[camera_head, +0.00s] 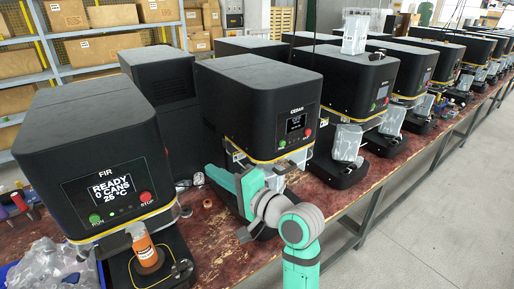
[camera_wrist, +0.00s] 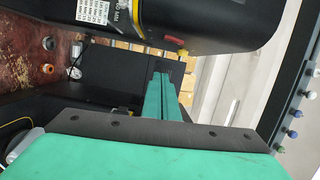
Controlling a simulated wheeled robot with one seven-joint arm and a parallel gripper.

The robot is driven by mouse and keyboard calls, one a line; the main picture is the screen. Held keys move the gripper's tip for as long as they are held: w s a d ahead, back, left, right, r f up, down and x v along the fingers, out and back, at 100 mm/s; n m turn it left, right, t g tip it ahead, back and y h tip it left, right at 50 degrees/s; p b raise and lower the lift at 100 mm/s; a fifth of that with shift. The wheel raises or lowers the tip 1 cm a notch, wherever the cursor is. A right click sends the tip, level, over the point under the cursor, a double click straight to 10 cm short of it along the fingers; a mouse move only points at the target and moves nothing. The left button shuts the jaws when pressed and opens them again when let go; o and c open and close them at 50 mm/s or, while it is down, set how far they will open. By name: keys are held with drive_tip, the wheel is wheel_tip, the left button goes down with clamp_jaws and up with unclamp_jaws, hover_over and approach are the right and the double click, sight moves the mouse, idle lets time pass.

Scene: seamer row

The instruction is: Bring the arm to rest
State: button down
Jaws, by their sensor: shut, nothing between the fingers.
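My green and grey arm reaches up from the bottom of the head view. My gripper (camera_head: 212,172) is in front of the lower part of the black machine marked CEDAR (camera_head: 262,100). In the wrist view my gripper's green fingers (camera_wrist: 162,80) lie together, shut, with nothing seen between them. My arm hides part of the CEDAR machine's base. I cannot tell whether the fingers touch the machine.
More black machines run along the worn red bench (camera_head: 335,200) to the right. The floor (camera_head: 430,230) at right is clear. Shelves (camera_head: 45,60) hold cartons behind.

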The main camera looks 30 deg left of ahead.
drive_tip(key=w+d+f+m+t+h, duration=0.1)
drive_tip(key=d+f+m+t+h, duration=0.15)
drive_tip(key=d+f+t, duration=0.4)
drive_tip(key=w+d+f+m+t+h, duration=0.2)
drive_tip(key=d+f+m, duration=0.1)
drive_tip(key=f, duration=0.7)
drive_tip(key=s+d+f+m+t+h, duration=0.1)
drive_tip(key=s+d+f+t+h, duration=0.35)
drive_tip(key=d+f, duration=0.6)
drive_tip(key=s+d+f+n+g+h, duration=0.1)
drive_tip(key=s+d+f+h, duration=0.25)
drive_tip(key=s, duration=0.35)
drive_tip(key=s+d+f+n+h, duration=0.2)
drive_tip(key=s+d, duration=0.3)
drive_tip(key=s, duration=0.3)
drive_tip(key=s+d+f+n+g+h, duration=0.1)
drive_tip(key=s+d+f+h, duration=0.2)
drive_tip(key=s, duration=0.4)
drive_tip(key=s+d+r+n, duration=0.2)
drive_tip(key=s+d+n, duration=0.1)
drive_tip(key=s, duration=0.5)
drive_tip(key=shift+s+n, duration=0.25)
drive_tip(key=shift+n, duration=0.5)
